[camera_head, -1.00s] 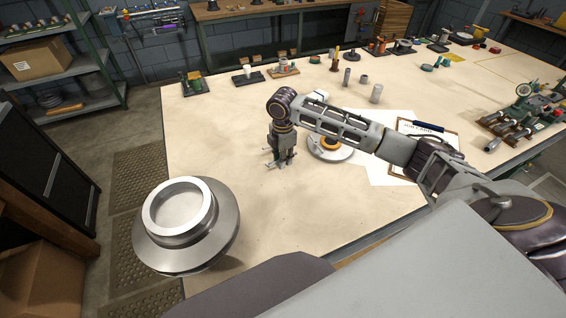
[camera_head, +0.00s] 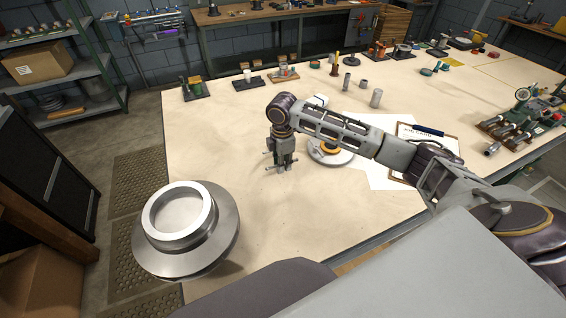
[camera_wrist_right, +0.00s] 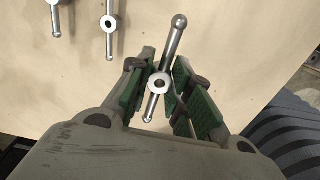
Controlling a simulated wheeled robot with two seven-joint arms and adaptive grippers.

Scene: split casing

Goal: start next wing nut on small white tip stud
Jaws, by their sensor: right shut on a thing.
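My right gripper (camera_head: 281,168) points down low over the left part of the bench. In the right wrist view its green-padded fingers (camera_wrist_right: 162,100) are shut on a silver wing nut (camera_wrist_right: 161,83), with a round hub and a long bar tilted between them. Two more wing nuts (camera_wrist_right: 108,24) (camera_wrist_right: 56,8) lie at the upper left of that view, the second cut off by the edge. A round grey casing part (camera_head: 345,157) with an orange ring sits just right of the gripper, partly behind my arm. I cannot make out a white-tipped stud. My left gripper is not in view.
A clipboard (camera_head: 440,143) and white paper (camera_head: 377,177) lie right of the casing part. Small cylinders (camera_head: 376,98) and fixtures (camera_head: 248,80) stand along the back of the bench (camera_head: 215,145). A metal fixture (camera_head: 520,117) stands at right.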

